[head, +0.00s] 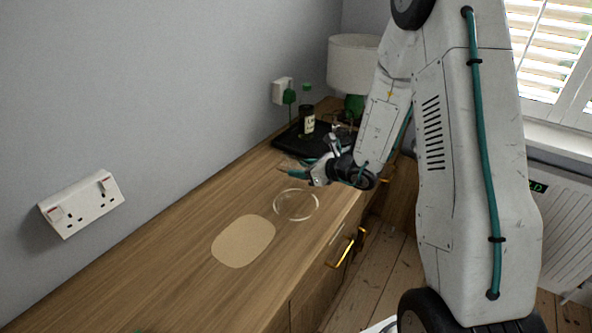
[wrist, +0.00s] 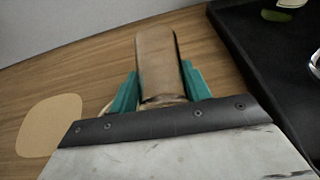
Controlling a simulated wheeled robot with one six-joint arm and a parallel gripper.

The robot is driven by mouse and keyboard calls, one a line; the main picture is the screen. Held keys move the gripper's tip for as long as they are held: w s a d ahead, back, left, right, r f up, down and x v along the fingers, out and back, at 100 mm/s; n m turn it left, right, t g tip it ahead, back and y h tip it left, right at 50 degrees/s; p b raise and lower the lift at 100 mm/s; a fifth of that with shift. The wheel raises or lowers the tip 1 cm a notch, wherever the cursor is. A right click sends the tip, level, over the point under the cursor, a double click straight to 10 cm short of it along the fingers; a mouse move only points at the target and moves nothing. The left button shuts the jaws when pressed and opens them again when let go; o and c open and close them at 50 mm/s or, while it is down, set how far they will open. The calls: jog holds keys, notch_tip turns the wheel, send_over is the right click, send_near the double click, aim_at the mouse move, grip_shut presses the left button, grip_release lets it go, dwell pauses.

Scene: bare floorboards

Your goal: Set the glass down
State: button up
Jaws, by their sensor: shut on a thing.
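My gripper (head: 306,173) is above the wooden cabinet top, near the black tray. In the wrist view its teal fingers (wrist: 159,88) are shut on a clear glass (wrist: 157,62), whose see-through body sticks out beyond the fingers. In the head view the glass is faint at the fingertips, and I cannot tell its tilt or its height above the wood. A clear round dish or coaster (head: 296,205) lies on the wood just in front of the gripper. A beige rounded mat (head: 243,241) lies nearer, bare; it also shows at the left of the wrist view (wrist: 48,126).
A black tray (head: 289,138) behind the gripper holds a dark bottle (head: 307,122) and other items. A lamp with a white shade (head: 353,64) stands at the far end. A wall with sockets (head: 82,204) borders the left. The near cabinet top is clear.

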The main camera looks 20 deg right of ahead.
jog(key=shift+w+a+f, duration=0.1)
jog(key=shift+w+f, duration=0.05)
jog(key=shift+w, duration=0.3)
jog(key=shift+f, duration=1.6)
jog(key=shift+f, duration=0.1)
jog(key=o, duration=1.1)
jog(key=shift+o, duration=0.2)
